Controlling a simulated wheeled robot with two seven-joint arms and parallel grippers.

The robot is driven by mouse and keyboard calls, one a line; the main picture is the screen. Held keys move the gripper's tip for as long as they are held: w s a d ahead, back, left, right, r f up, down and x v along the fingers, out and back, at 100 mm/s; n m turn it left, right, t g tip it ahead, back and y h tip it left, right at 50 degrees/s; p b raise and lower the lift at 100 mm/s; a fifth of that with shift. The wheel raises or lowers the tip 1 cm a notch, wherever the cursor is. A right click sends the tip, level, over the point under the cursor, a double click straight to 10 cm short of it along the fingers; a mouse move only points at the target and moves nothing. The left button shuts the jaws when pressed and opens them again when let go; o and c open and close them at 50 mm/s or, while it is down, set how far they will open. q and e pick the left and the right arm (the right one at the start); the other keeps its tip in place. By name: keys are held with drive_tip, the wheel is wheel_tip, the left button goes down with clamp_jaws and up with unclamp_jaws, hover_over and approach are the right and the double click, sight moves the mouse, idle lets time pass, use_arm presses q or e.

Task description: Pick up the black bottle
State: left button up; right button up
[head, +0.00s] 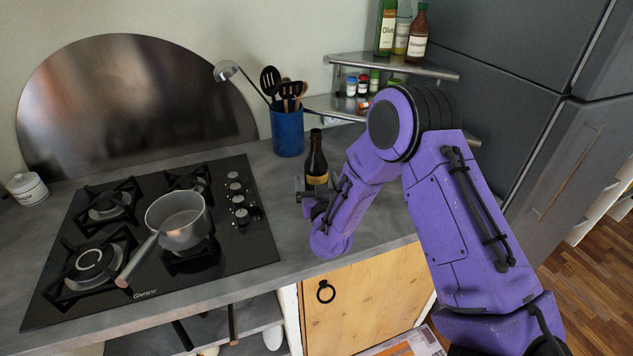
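The black bottle (316,160) stands upright on the grey counter, right of the stove and in front of the blue utensil holder. It is dark with a yellowish label. My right arm, purple, reaches in from the right, and its gripper (307,194) is at the bottle's lower part. The forearm and wrist hide part of the gripper and of the bottle's base, so I cannot tell whether the fingers are closed or touching it. My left gripper is not in view.
A blue holder (287,133) with utensils stands behind the bottle. A corner shelf (393,66) with bottles and jars is at the back. A saucepan (181,224) sits on the black gas stove (225,246) to the left. A grey fridge (535,80) stands at right.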

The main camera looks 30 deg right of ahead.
drive_tip(key=c, duration=1.6)
drive_tip(key=shift+w+r, duration=0.1)
